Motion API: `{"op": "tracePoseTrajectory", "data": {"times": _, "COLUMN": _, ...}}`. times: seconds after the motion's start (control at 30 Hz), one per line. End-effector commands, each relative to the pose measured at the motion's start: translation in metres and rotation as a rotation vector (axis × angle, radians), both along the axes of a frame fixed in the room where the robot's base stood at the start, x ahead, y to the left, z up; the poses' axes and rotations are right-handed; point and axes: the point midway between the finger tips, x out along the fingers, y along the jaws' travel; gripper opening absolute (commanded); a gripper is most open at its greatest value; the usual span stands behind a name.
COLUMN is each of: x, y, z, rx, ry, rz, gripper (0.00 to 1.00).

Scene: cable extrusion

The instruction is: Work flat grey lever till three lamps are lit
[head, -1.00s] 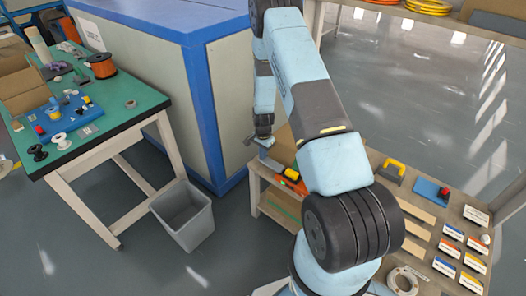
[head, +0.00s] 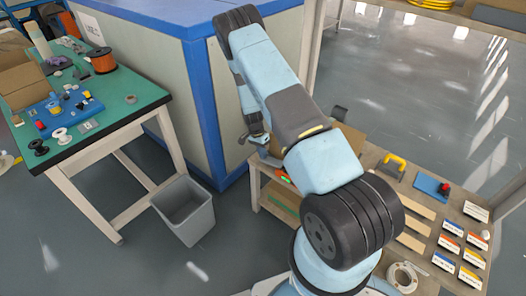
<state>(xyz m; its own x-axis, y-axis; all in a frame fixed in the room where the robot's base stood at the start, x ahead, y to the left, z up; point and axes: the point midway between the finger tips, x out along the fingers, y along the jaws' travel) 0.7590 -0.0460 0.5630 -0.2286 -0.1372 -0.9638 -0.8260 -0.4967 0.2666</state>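I cannot make out a flat grey lever or any lamps for certain in the head view. My arm covers part of the wooden bench (head: 381,160), where a small orange and green item (head: 286,179) shows only in part beside the arm. My gripper (head: 257,139) hangs at the bench's left end, near the blue-edged cabinet. It is small and dark here, and I cannot tell whether its fingers are apart. I see nothing clearly held in it.
A grey bin (head: 185,210) stands beside the green table (head: 125,104). The cabinet (head: 207,110) rises behind my gripper.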

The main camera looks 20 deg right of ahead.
Motion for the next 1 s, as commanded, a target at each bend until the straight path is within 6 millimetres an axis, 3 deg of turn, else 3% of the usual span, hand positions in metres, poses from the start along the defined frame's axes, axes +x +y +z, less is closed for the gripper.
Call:
{"op": "tracePoseTrajectory", "data": {"times": 0.17, "x": -0.001, "y": -0.001, "z": -0.008, "rx": 0.001, "ry": 0.0, "rz": -0.001, "gripper": 0.0}}
{"op": "tracePoseTrajectory", "data": {"times": 0.57, "x": -0.001, "y": -0.001, "z": -0.006, "rx": 0.0, "ry": 0.0, "rz": -0.002, "gripper": 0.0}}
{"op": "tracePoseTrajectory", "data": {"times": 0.77, "x": 0.006, "y": 0.002, "z": 0.019, "rx": 0.0, "ry": -0.007, "rz": -0.004, "gripper": 0.0}}
{"op": "tracePoseTrajectory", "data": {"times": 1.0, "x": 0.021, "y": 0.011, "z": 0.065, "rx": 0.002, "ry": -0.009, "rz": -0.004, "gripper": 0.0}}
